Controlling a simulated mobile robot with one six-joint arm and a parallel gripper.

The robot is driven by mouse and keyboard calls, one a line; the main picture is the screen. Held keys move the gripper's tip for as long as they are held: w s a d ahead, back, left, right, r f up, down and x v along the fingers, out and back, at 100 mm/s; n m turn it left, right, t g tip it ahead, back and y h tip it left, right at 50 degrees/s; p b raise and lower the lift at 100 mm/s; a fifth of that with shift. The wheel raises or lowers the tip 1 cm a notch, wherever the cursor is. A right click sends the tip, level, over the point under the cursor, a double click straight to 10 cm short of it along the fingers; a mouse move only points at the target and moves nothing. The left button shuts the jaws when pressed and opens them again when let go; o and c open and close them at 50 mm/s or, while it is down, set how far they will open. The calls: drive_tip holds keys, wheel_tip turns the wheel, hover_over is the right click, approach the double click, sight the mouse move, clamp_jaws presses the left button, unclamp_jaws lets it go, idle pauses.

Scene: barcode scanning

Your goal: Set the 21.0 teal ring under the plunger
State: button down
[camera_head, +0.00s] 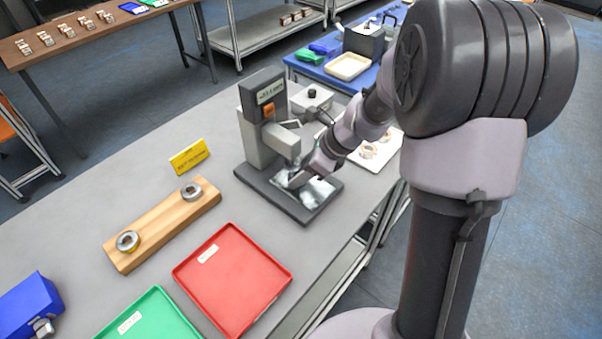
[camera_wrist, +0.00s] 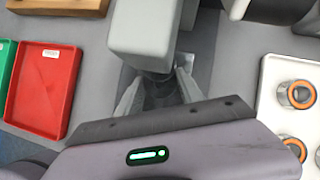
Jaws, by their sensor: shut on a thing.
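The measuring stand (camera_head: 264,115), a grey column with a small display and a dark base (camera_head: 262,190), stands on the grey bench. My gripper (camera_head: 301,178) is low over its base plate, beneath the overhanging head. In the wrist view the gripper's two fingers (camera_wrist: 160,92) reach under the grey head (camera_wrist: 144,35), one on each side. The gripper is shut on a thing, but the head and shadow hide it. I cannot make out the teal ring's colour, the plunger tip, or whether the ring touches the plate.
A wooden block (camera_head: 160,228) with two metal rings, a yellow sign (camera_head: 189,157), a red tray (camera_head: 232,280) and a green tray (camera_head: 150,320) lie left. The stand's column and head crowd my fingers.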

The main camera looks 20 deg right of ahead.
drive_tip(key=c, duration=1.2)
unclamp_jaws()
drive_tip(key=shift+f, duration=0.2)
drive_tip(key=o, duration=0.5)
drive_tip(key=shift+c, duration=0.2)
